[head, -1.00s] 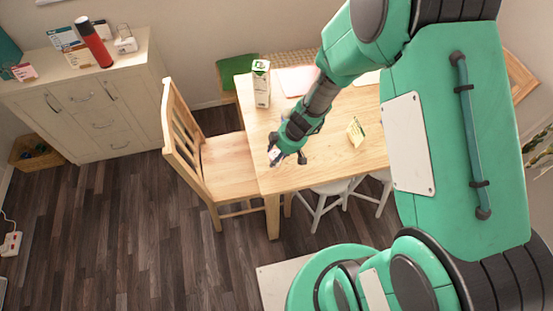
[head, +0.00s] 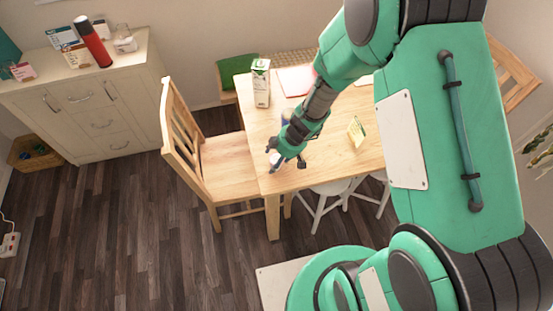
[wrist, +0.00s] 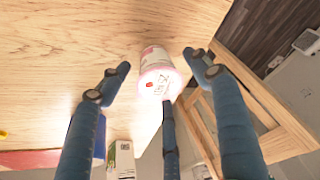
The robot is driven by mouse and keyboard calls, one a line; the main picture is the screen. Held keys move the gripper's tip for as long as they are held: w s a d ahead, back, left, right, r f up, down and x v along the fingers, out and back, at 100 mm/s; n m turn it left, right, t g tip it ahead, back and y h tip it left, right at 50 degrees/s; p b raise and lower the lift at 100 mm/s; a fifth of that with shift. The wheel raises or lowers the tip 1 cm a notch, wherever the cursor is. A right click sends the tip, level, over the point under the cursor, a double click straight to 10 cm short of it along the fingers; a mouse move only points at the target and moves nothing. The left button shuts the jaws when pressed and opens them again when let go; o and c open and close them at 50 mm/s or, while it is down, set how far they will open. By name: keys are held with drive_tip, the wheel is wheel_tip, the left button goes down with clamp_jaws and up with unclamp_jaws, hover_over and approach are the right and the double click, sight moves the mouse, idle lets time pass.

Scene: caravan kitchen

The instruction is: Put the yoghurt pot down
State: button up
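The yoghurt pot (wrist: 156,78) is white and pink with a red mark and small print. In the wrist view it sits against the pale wooden table (wrist: 60,60), near the table's edge, and appears to stand on it. My gripper (head: 285,160) is at the near left corner of the table in the head view. Its fingers are spread, with a gap on either side of the pot in the wrist view. A middle finger overlaps the pot's lower edge; I cannot tell whether it touches. In the head view the pot is mostly hidden by the gripper.
A milk carton (head: 261,85) stands further back on the table, near a pink-edged flat item (head: 296,80). A yellow-green card (head: 356,131) stands to the right. A wooden chair (head: 226,165) is at the table's left side. Dark floor lies open in front.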

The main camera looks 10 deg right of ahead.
drive_tip(key=shift+r, duration=0.1)
drive_tip(key=shift+r+p, duration=0.15)
drive_tip(key=shift+p, duration=0.2)
drive_tip(key=p+v, duration=0.2)
drive_tip(key=v, duration=0.9)
drive_tip(key=shift+r, duration=0.35)
drive_tip(key=shift+s+d+r, duration=0.1)
drive_tip(key=shift+d, duration=0.05)
drive_tip(key=s+a+r+m+t, duration=0.1)
drive_tip(key=s+r+m, duration=0.1)
drive_tip(key=r, duration=0.8)
drive_tip(key=s+r+m, duration=0.2)
drive_tip(key=s+r, duration=0.1)
drive_tip(key=r, duration=0.7)
drive_tip(key=s+d+r+m+t+h, duration=0.2)
drive_tip(key=s+r+m, duration=0.5)
drive_tip(key=s+r, duration=0.8)
drive_tip(key=shift+s+d+r+m+h, duration=0.3)
drive_tip(key=shift+d+h, duration=0.3)
drive_tip(key=shift+d, duration=0.45)
